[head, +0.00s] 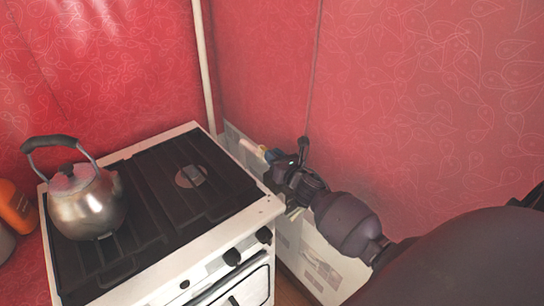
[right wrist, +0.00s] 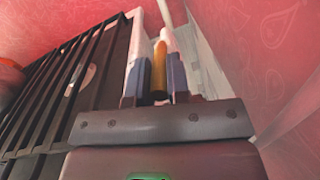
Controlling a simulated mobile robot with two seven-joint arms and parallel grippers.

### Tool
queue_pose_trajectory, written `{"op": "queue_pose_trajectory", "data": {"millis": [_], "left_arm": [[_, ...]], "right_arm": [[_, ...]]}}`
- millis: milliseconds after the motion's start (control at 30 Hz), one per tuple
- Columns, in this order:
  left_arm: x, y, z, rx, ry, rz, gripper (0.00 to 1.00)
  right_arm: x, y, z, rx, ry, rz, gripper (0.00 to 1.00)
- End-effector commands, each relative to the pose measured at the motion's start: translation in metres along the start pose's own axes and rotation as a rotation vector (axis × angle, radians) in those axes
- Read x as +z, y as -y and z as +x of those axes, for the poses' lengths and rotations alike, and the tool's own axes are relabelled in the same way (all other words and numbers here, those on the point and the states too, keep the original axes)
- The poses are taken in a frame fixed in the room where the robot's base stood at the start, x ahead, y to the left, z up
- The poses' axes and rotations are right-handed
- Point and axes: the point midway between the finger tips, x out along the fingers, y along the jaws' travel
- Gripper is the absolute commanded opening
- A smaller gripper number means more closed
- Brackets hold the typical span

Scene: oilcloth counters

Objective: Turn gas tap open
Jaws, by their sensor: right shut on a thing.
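The gas tap (head: 260,149) shows as a small yellowish piece at the end of a pale pipe (head: 247,145), low by the wall to the right of the stove. In the right wrist view the yellow-brown tap (right wrist: 159,72) stands between the two fingers. My right gripper (head: 271,156) comes in from the right and is shut on the tap. The fingers and hand hide part of the tap in the head view, and I cannot tell its exact angle. My left gripper is out of view.
A white stove (head: 180,268) with a black grate (head: 150,195) stands just left of my right gripper. A metal kettle (head: 88,208) sits on its left side. An orange bottle (head: 16,207) is at the far left. Red patterned walls (head: 400,90) close off the back and right.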

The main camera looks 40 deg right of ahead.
Motion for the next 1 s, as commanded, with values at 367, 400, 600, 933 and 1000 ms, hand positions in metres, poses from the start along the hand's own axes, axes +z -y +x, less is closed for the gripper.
{"op": "queue_pose_trajectory", "data": {"millis": [367,400,600,933,1000], "left_arm": [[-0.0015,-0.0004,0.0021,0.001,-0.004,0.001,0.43],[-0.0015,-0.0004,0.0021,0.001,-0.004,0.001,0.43],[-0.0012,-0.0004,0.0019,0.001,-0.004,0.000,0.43],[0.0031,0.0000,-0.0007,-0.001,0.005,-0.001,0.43],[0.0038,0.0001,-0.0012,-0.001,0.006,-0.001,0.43]], "right_arm": [[0.0009,0.0052,0.0000,0.076,-0.017,0.002,0.00],[0.0009,0.0052,0.0000,0.076,-0.017,0.002,0.00],[0.0009,0.0052,-0.0001,0.075,-0.017,0.001,0.21],[0.0008,0.0053,-0.0001,0.074,-0.017,0.001,0.42],[0.0008,0.0054,-0.0005,0.074,-0.017,0.001,0.42]]}}
